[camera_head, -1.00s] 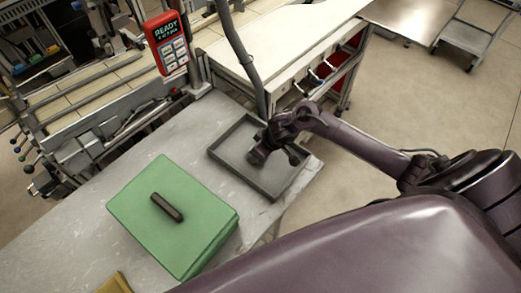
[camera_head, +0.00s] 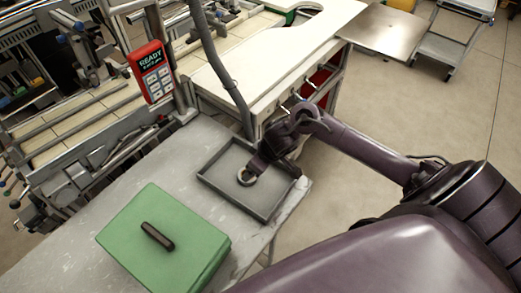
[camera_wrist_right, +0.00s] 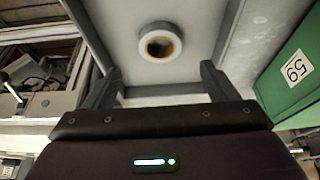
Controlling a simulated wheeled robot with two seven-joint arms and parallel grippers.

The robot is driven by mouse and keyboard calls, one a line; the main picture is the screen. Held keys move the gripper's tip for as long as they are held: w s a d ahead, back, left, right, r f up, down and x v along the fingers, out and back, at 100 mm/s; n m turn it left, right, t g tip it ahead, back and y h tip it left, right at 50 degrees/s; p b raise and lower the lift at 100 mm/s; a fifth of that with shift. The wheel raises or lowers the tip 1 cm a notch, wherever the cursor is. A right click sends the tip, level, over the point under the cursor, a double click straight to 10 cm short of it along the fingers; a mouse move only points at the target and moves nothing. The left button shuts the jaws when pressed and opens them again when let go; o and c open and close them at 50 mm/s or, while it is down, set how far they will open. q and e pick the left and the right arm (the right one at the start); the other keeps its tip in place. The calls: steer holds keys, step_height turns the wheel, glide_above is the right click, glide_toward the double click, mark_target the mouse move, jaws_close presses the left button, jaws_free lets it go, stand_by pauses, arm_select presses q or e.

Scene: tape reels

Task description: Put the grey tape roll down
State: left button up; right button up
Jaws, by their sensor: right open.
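In the right wrist view the roll (camera_wrist_right: 160,43) is a pale ring with a brown inside, on the tray's floor. My right gripper (camera_head: 256,165) is over the tray, just beside the roll. In the wrist view its fingers (camera_wrist_right: 157,76) are spread wide with nothing between them, and the roll is beyond their tips. My left gripper is not in view.
A green box (camera_head: 165,243) with a dark handle stands on the grey table (camera_head: 82,233), left of the tray. A red device (camera_head: 150,72) reading READY and a grey post (camera_head: 224,70) stand behind. A white bench (camera_head: 275,60) lies beyond.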

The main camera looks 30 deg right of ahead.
steer(key=v, duration=0.4)
stand_by(0.5)
